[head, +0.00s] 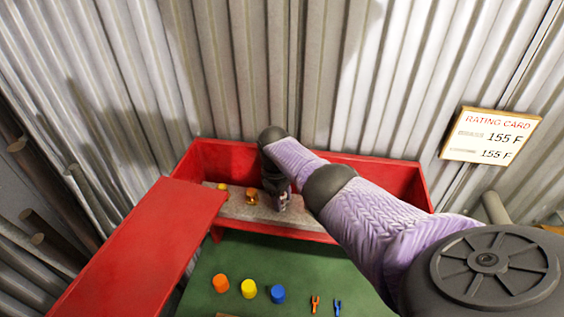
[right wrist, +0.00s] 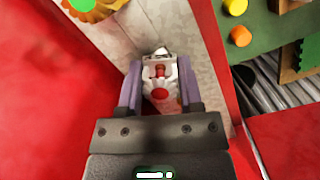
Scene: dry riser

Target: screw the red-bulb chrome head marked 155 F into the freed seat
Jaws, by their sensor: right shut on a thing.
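My right gripper (head: 279,197) reaches down over the grey slab (head: 235,208) in the red box. In the right wrist view its two fingers (right wrist: 160,88) are shut on a chrome head (right wrist: 160,54) with a red bulb. I cannot read a marking on it, and its lower end is hidden, so I cannot tell whether it touches a seat. A brass head (head: 252,197) stands on the slab left of the gripper, with a smaller brass piece (head: 222,186) further left. A brass piece with a green centre (right wrist: 92,8) shows at the wrist view's top left. My left gripper is out of view.
A rating card (head: 492,136) reading 155 F hangs on the corrugated wall. Orange (head: 220,284), yellow (head: 249,289) and blue (head: 278,294) caps stand on the green surface (head: 235,258), near small orange (head: 315,304) and blue (head: 338,307) forked pieces. Red walls border the slab.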

